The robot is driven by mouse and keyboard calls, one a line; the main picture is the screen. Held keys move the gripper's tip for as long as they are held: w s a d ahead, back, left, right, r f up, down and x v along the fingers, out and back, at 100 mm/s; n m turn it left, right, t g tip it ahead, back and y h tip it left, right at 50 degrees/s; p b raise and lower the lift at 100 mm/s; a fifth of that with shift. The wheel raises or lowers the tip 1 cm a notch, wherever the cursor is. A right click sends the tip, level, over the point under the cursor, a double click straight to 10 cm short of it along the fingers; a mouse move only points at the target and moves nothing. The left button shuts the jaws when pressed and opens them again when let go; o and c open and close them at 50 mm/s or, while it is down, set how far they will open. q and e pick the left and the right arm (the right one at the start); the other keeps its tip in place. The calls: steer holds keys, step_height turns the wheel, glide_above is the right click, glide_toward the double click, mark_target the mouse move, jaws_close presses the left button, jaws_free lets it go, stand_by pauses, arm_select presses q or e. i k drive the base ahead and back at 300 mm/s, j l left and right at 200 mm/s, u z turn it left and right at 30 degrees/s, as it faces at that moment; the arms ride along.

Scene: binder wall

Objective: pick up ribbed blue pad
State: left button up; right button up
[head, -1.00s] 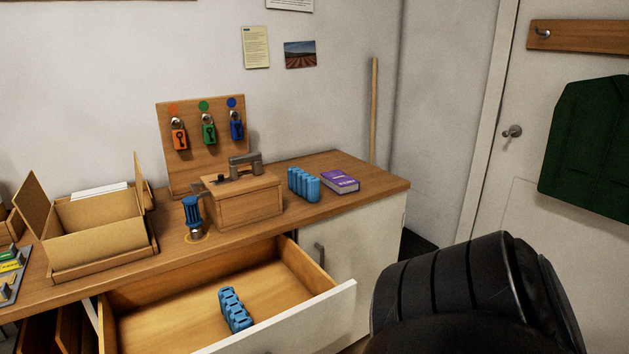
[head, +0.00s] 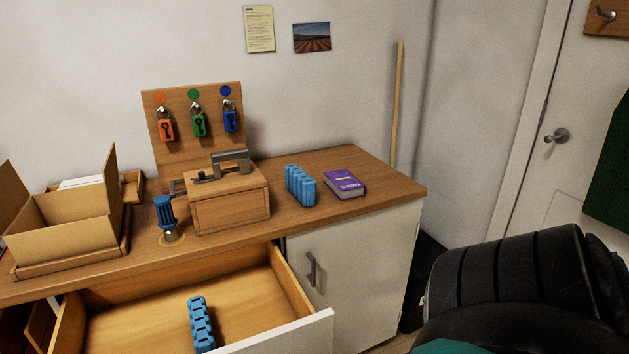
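Two blue ribbed things are in the head view. One ribbed blue pad (head: 301,186) stands upright on the wooden counter, left of a purple book. Another blue ribbed piece (head: 201,324) lies in the open drawer, its lower end near the drawer front. I cannot tell from looks alone which one the task names. Neither of my grippers is in view. A black rounded link of my arm fills the lower right corner, apart from both blue things.
The counter (head: 390,188) also holds the purple book (head: 344,184), a wooden box (head: 230,205), a blue-handled stamp-like tool (head: 165,214) and an open cardboard box (head: 62,230). A padlock board (head: 180,150) stands behind. The open drawer (head: 285,340) juts out in front.

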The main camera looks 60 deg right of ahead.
mark_target(300, 183)
steer(key=k+l, duration=0.1)
steer(key=l, duration=0.35)
steer(key=k+l, duration=0.1)
steer(key=l, duration=0.4)
steer(key=k+l, duration=0.1)
steer(key=l, duration=0.35)
steer(key=k+l, duration=0.1)
steer(key=l, duration=0.35)
